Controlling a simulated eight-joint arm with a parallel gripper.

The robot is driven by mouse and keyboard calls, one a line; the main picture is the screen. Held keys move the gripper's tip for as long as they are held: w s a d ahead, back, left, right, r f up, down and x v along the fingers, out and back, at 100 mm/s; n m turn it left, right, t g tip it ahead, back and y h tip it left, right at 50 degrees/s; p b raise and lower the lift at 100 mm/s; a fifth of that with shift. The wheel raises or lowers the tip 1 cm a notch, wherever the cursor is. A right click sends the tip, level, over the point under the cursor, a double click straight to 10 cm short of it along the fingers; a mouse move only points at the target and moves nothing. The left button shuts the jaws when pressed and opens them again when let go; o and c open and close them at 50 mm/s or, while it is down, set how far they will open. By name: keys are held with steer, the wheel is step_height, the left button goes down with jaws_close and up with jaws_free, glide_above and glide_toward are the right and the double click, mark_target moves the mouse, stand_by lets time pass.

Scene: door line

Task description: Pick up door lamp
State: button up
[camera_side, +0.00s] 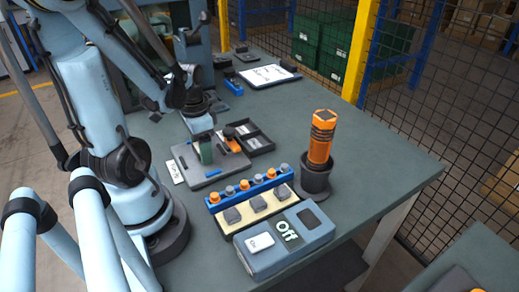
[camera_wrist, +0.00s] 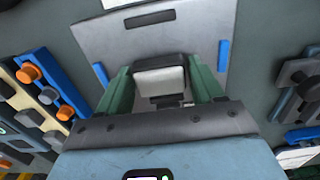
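A small block with a white face and dark edges (camera_wrist: 160,80), which looks like the door lamp, lies over a grey board in the wrist view. My gripper (camera_wrist: 160,72) has its two green fingers on either side of it, well apart. The fingertips are close to its sides; I cannot tell whether they touch it. In the side view my gripper (camera_side: 206,152) points down at the grey board (camera_side: 187,165), low over it. The block is hidden there behind the finger.
A black tray (camera_side: 262,140) with an orange part is just right of the board. A blue rack of orange and grey knobs (camera_side: 250,186), a blue-grey box marked Off (camera_side: 285,240) and an orange cylinder in a black cup (camera_side: 320,145) stand nearer and right. The table's right side is clear.

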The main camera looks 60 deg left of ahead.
steer(key=c, duration=0.7)
steer(key=shift+r, duration=0.1)
steer(key=shift+r, duration=0.7)
steer(key=r, duration=0.2)
steer(key=shift+d+r, duration=0.35)
steer(key=shift+r, duration=0.05)
steer(key=d+r, duration=0.2)
steer(key=d, duration=0.1)
steer(key=w+d+r, duration=0.1)
steer(key=d+r, duration=0.1)
steer(key=d, duration=0.2)
steer(key=w+d+r, duration=0.1)
steer(key=d+r, duration=0.1)
steer(key=d, duration=0.1)
steer(key=shift+d+r, duration=0.3)
steer(key=shift+d, duration=0.1)
